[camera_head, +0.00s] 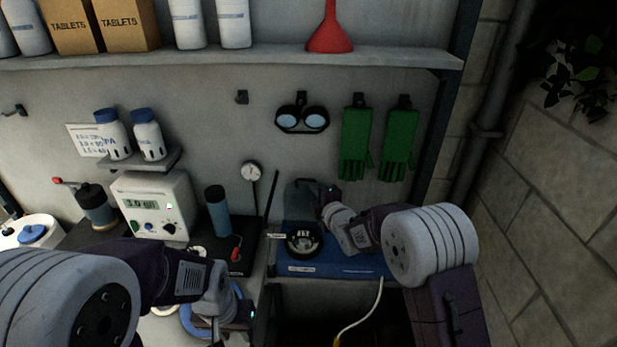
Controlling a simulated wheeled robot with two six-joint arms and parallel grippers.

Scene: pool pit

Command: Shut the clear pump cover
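The pump (302,241) is a round dark unit with a pale-marked centre. It sits on a blue base (340,267) on the bench, right of centre. A dark see-through panel, which looks like the clear pump cover (300,198), stands raised behind the pump, so the pump's top is exposed. My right gripper (325,196) is at the right edge of the cover; I cannot tell whether it touches it, and its fingers are too small and dark to read. My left gripper (240,318) is low, left of the pump, over a blue-rimmed round thing; its fingers are unclear.
A white meter box (153,205), a blue cylinder (217,211) and a red-tipped lever (236,254) stand left of the pump. A pale cable (362,318) hangs from the base. Goggles (302,119) and green gloves (356,142) hang above. A stone wall (545,215) closes the right side.

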